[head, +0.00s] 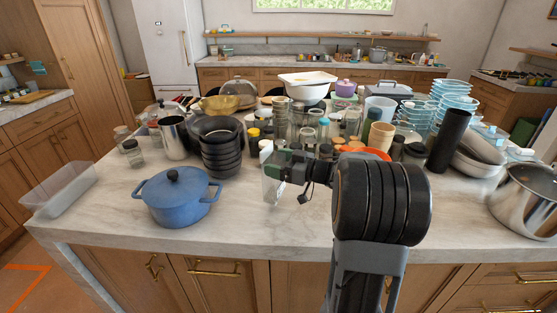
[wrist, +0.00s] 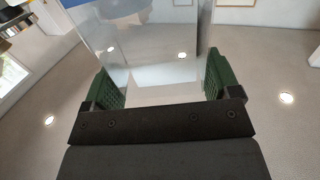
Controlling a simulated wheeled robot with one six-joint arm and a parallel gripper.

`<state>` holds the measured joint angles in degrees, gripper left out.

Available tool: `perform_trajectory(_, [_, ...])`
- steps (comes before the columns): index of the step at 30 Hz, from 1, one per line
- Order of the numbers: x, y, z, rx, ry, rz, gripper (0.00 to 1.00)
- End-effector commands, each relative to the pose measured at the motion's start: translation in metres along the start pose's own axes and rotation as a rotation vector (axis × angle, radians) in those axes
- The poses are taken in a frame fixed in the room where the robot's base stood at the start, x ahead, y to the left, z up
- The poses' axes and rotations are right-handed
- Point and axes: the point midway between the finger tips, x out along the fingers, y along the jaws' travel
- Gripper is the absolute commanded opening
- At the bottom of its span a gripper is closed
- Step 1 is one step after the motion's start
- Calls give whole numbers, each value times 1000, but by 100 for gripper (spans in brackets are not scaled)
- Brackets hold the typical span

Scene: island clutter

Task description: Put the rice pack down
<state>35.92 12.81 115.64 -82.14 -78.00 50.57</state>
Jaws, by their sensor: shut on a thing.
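The rice pack is a clear, see-through pack (head: 271,190) in the head view, at the middle of the island, below and left of my gripper (head: 281,165). In the wrist view the clear pack (wrist: 155,45) fills the space between the green finger pads of my gripper (wrist: 163,80), with a bit of blue at its top edge. My gripper is shut on it. The pack's lower end is close to the marble worktop (head: 285,225); I cannot tell whether it touches.
A blue lidded pot (head: 176,200) stands to the left, with stacked black bowls (head: 222,155) behind it. Jars and dishes crowd the area behind my gripper. A steel pot (head: 525,200) stands at the right. The front strip of worktop between the pots is clear.

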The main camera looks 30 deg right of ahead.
Motion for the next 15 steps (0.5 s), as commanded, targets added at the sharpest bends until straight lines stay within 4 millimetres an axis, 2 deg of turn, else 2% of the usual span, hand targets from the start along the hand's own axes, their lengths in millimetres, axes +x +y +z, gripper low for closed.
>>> perform_trajectory(6, [0,0,18,0,0,0,33])
perform_trajectory(15, [1,0,29,0,0,0,33])
